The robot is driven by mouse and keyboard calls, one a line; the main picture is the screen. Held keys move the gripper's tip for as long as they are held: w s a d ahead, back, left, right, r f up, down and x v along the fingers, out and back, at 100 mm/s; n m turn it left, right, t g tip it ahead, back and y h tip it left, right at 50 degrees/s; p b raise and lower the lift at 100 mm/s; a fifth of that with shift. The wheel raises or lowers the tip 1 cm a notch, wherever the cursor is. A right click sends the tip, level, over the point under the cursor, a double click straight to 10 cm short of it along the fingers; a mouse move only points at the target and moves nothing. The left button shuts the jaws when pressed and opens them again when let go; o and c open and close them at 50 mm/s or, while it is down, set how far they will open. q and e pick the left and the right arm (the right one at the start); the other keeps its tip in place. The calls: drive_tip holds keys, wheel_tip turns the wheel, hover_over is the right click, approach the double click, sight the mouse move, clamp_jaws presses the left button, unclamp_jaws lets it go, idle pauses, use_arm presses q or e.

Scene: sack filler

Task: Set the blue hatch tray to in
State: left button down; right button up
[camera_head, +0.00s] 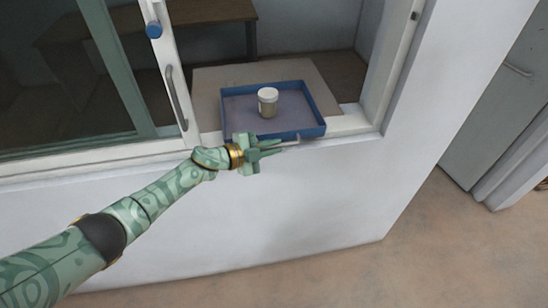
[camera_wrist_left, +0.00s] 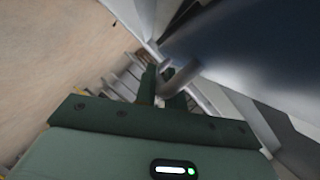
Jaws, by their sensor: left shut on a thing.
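The blue hatch tray (camera_head: 312,131) sits in the hatch opening on the sill, its front edge near the wall's front side. A small jar with a white lid (camera_head: 268,103) stands upright in it. My left gripper (camera_head: 273,147) is at the tray's front edge, shut on the tray's grey handle (camera_head: 292,144). In the left wrist view, the handle (camera_wrist_left: 178,80) passes between the fingers (camera_wrist_left: 162,88), and the tray's dark underside or front (camera_wrist_left: 240,45) fills the upper right. My right gripper is in neither view.
A white window frame with a sliding glass pane (camera_head: 100,75), a grey pull handle (camera_head: 176,97) and a blue knob (camera_head: 153,29) stands left of the opening. A pale board (camera_head: 210,82) lies behind the tray. A desk (camera_head: 200,14) stands farther inside. The floor at right is clear.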

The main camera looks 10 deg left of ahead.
use_arm(q)
drive_tip(key=shift+w, duration=0.1)
drive_tip(key=c, duration=1.5)
unclamp_jaws()
